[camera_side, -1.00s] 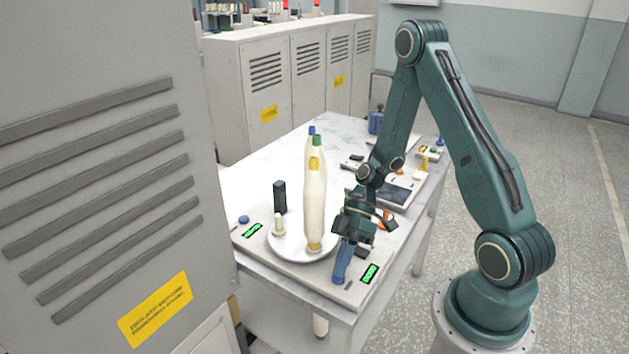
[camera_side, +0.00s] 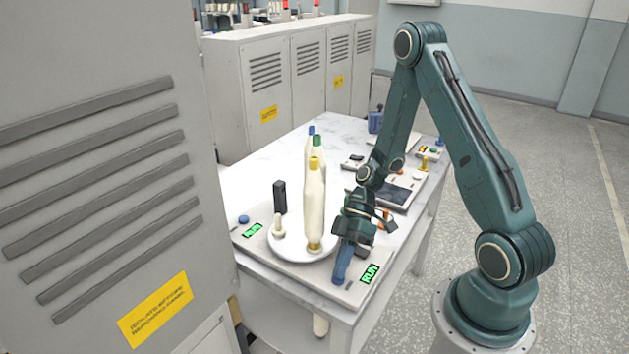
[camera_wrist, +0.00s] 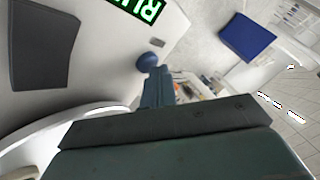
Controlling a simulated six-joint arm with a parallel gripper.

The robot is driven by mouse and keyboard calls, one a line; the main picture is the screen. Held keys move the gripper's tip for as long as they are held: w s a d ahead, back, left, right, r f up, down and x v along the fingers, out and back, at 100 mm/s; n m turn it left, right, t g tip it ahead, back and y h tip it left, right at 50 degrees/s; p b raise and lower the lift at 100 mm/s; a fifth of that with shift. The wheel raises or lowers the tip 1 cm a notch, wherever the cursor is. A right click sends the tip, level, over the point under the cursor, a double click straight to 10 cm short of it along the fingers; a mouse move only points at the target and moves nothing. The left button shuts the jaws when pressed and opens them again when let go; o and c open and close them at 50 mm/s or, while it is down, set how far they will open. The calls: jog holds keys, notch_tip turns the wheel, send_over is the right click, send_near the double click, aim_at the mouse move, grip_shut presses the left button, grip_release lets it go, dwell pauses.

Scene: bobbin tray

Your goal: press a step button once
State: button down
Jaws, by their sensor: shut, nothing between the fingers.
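In the wrist view, a round blue step button (camera_wrist: 148,60) sits on the pale panel just at the tips of my fingers. I cannot tell if they touch. My gripper (camera_wrist: 158,72) is shut and empty; in the side view my gripper (camera_side: 341,278) points down at the panel's right part and hides that button. Another blue step button (camera_side: 243,219) lies at the panel's left. Green displays, one at the left (camera_side: 252,230) and one at the right (camera_side: 370,273), read RUN; the right one also shows in the wrist view (camera_wrist: 138,8).
A round white plate (camera_side: 290,252) beside my gripper has a tall cream bobbin with a yellow top (camera_side: 314,205) at its edge. Blue-topped and green-topped bobbins stand behind. A black post (camera_side: 280,197) stands at the left. Several small devices lie farther back on the table.

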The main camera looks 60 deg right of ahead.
jog(key=shift+r, duration=0.8)
jog(key=shift+r, duration=0.15)
jog(key=shift+r, duration=2.35)
jog(key=shift+w+d, duration=0.1)
jog(key=shift+w, duration=0.05)
jog(key=shift+r, duration=0.1)
